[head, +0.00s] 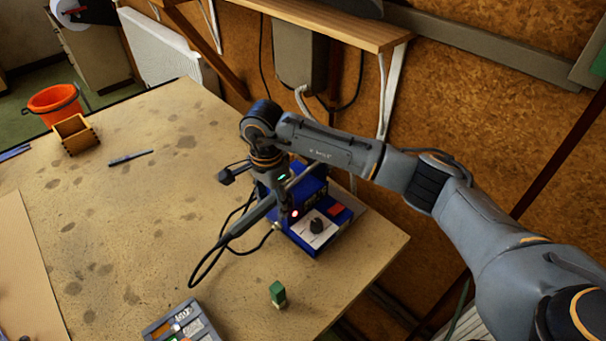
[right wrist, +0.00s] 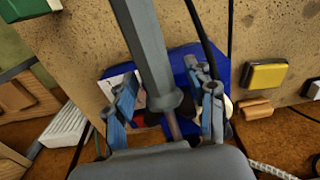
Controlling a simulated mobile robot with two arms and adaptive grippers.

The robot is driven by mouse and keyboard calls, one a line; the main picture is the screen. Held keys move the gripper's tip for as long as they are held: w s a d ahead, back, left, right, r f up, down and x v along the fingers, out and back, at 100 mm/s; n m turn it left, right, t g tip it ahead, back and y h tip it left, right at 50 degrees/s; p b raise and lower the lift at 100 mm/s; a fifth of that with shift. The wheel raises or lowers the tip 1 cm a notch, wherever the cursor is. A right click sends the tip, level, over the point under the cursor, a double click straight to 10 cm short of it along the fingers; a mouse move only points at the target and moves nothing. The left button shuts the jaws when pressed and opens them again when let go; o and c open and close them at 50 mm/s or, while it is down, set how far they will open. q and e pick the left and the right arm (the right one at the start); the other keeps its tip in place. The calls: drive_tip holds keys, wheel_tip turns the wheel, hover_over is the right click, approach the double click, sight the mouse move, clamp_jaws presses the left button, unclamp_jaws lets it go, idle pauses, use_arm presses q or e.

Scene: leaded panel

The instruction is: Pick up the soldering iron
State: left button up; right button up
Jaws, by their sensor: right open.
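The soldering iron (head: 247,221) has a grey handle and a black cable. It slants up toward the blue soldering station (head: 322,222) near the table's right edge. My right gripper (head: 274,184) is over the station, pointing down at the iron's upper end. In the right wrist view the iron's handle (right wrist: 147,45) runs down between the two open fingers of my right gripper (right wrist: 163,95), with its collar and thin metal shaft close to the palm. I cannot tell whether the fingers touch it. The blue station (right wrist: 178,62) shows behind. My left gripper is not in view.
A green block (head: 278,294) and a tray of coloured pieces (head: 182,326) are on the near side. A wooden box (head: 88,141), an orange bucket (head: 52,100) and a pen-like tool (head: 131,157) are to the left. The table's middle is clear.

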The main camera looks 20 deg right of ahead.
drive_tip(key=shift+c, duration=0.4)
clamp_jaws()
drive_tip(key=shift+w, duration=0.1)
